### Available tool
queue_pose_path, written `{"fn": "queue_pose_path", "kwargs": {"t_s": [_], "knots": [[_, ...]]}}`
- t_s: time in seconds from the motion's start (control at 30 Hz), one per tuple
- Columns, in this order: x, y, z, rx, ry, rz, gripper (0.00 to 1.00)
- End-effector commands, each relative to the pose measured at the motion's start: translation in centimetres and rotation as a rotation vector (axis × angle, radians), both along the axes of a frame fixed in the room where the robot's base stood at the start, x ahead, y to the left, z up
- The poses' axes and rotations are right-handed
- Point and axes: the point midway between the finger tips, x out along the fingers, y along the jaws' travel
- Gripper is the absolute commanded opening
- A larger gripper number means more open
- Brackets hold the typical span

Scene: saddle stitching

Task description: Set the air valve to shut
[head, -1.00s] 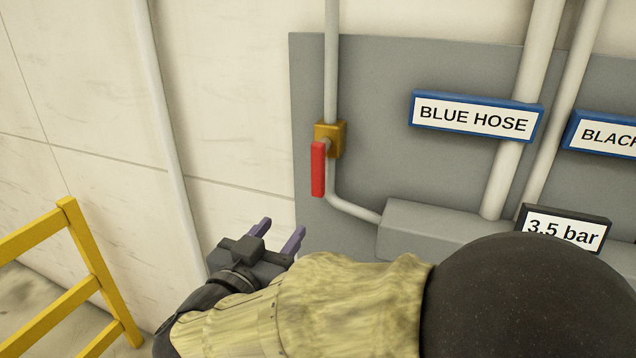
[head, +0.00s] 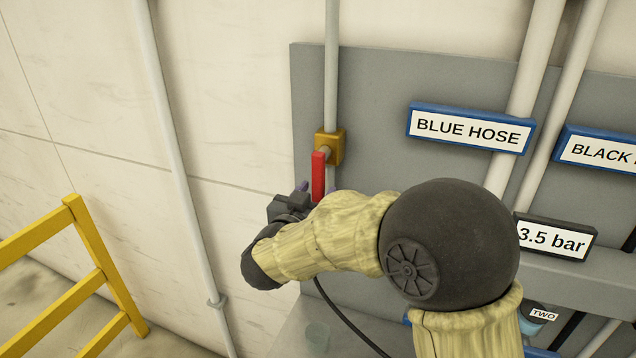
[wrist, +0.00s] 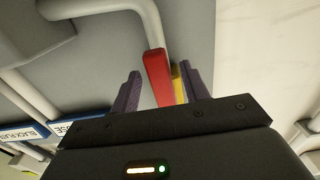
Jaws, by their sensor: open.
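The air valve has a brass-yellow body (head: 332,147) on a grey vertical pipe, and a red lever (head: 319,177). The lever hangs straight down, in line with the pipe. My gripper (head: 304,188) is at the lever's lower end, largely hidden behind my own arm in the head view. In the wrist view my open gripper (wrist: 163,88) has one purple finger on each side of the red lever (wrist: 158,76). A gap shows on both sides of it. Part of the yellow body (wrist: 179,84) shows beside the lever, also between the fingers.
A grey panel (head: 385,85) backs the valve. Signs reading BLUE HOSE (head: 470,128) and 3.5 bar (head: 555,238) stand to the right. A yellow railing (head: 98,270) is at the lower left. A pale pipe (head: 175,140) runs down the wall left of the panel.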

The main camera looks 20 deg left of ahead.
Motion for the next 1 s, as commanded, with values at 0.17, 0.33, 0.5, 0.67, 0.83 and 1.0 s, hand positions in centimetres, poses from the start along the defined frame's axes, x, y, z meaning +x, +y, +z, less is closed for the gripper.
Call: {"fn": "queue_pose_path", "kwargs": {"t_s": [0.17,0.33,0.5,0.67,0.83,1.0], "knots": [[1.5,-0.1,0.1,0.000,0.001,0.000,0.45],[1.6,-0.1,0.0,0.001,0.000,0.000,0.45],[1.6,-0.1,0.0,0.000,0.000,0.000,0.34],[1.6,-0.1,0.0,0.000,0.000,0.000,0.02],[1.6,-0.1,0.0,0.000,0.000,0.000,0.00],[1.7,-0.4,0.0,-0.007,0.001,-0.004,0.00]]}}
